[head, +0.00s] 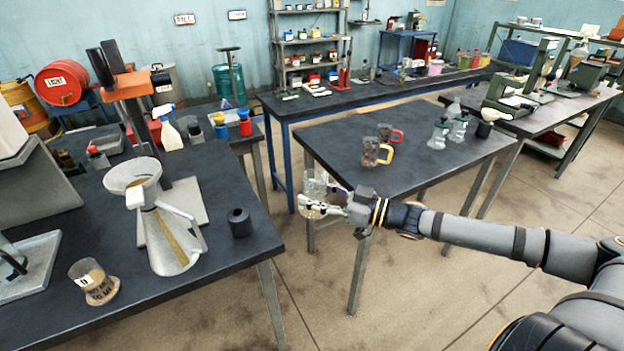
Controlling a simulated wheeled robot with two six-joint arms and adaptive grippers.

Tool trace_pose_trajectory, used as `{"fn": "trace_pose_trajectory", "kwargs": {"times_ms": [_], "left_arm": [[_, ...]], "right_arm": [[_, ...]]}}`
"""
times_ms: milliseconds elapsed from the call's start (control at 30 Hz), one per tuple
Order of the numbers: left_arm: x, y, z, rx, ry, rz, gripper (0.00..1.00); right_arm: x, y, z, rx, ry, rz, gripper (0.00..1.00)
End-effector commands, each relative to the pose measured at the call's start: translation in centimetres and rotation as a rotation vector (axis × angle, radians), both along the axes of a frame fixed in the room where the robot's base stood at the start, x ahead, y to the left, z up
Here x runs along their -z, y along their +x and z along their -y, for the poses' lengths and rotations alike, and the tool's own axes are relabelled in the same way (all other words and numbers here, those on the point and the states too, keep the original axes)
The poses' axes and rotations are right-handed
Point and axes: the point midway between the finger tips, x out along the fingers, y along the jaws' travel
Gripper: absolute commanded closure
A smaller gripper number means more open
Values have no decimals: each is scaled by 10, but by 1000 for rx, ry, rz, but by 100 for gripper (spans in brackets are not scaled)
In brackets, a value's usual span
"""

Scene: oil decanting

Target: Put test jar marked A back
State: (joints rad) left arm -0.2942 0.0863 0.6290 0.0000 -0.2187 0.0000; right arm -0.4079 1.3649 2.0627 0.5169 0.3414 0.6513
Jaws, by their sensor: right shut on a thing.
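My right gripper (325,206) is shut on a clear glass jar (314,184). It holds the jar upright over the gap between the left table (60,230) and the middle table (330,140). Something brownish shows in the bottom of the jar. I cannot read any letter on it. A second glass jar (93,282), with a white label and brownish contents, stands near the front of the left table. My left gripper is not in view.
On the left table stand a metal jug with a funnel (172,235) and a black cup (240,222). Mugs with yellow (376,152) and red (389,134) handles and several glass flasks (438,134) stand on the middle table. Its front left part is clear.

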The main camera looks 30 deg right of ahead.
Motion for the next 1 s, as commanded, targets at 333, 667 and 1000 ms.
{"fn": "trace_pose_trajectory", "kwargs": {"times_ms": [333,667,1000], "left_arm": [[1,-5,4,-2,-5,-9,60],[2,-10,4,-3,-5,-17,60],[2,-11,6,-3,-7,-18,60]], "right_arm": [[57,-10,-4,146,2,-9,91],[117,-16,-15,419,26,1,91],[172,-29,-52,662,18,-13,91]]}}
